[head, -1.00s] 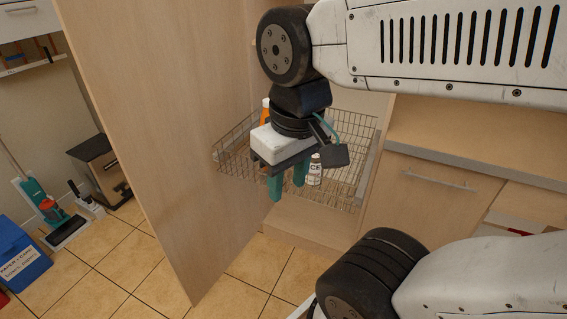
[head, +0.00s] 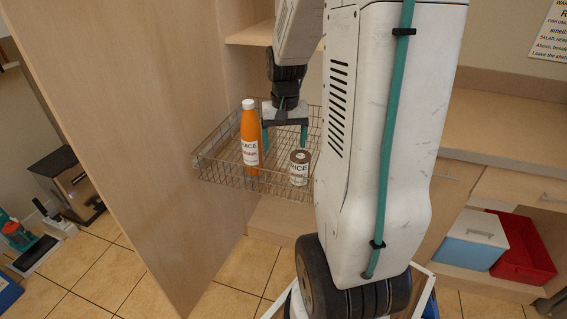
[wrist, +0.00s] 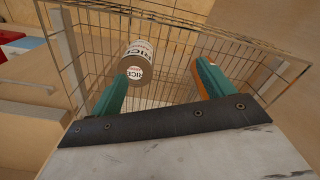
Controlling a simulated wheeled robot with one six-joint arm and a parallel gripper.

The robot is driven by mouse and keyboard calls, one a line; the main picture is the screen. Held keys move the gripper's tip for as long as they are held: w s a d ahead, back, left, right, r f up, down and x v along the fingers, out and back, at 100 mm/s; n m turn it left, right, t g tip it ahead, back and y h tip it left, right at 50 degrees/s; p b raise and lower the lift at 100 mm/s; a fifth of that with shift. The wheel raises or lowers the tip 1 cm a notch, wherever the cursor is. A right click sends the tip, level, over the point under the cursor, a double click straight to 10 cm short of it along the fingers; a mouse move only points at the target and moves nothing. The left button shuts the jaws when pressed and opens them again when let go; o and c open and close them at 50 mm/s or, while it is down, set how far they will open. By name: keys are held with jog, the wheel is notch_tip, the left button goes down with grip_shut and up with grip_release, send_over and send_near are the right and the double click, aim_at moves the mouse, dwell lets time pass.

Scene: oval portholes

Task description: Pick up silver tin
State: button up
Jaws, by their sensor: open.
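A short tin (head: 300,167) with a white label and a dull grey-brown top stands upright in a wire basket (head: 225,177). It is the only tin I see; its silver colour is not clear. In the wrist view the tin (wrist: 137,60) lies beyond the fingertips, nearer the left finger. My gripper (head: 285,148) is open and empty, its teal fingers pointing down over the basket behind the tin. The open fingers also show in the wrist view (wrist: 162,72). Nothing is between them in grasp.
An orange bottle (head: 250,137) stands in the basket left of the tin; a bit of orange shows by the right finger in the wrist view. A tall wooden panel (head: 150,150) borders the basket's left. Red and blue bins (head: 525,250) sit at right.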

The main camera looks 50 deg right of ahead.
aim_at(299, 154)
jog(key=shift+m, duration=0.7)
jog(key=d+f, duration=0.4)
jog(key=d, duration=0.1)
jog(key=shift+s+d+f, duration=0.15)
jog(key=shift+s+d, duration=0.1)
jog(key=shift+s, duration=0.15)
jog(key=shift+d+f, duration=0.15)
jog(key=shift+f, duration=0.2)
jog(key=f, duration=0.4)
jog(key=s+f, duration=0.1)
jog(key=f, duration=0.2)
jog(key=shift+a+f, duration=0.1)
jog(key=shift+a, duration=0.1)
jog(key=shift+w, duration=0.1)
jog(key=c, duration=1.4)
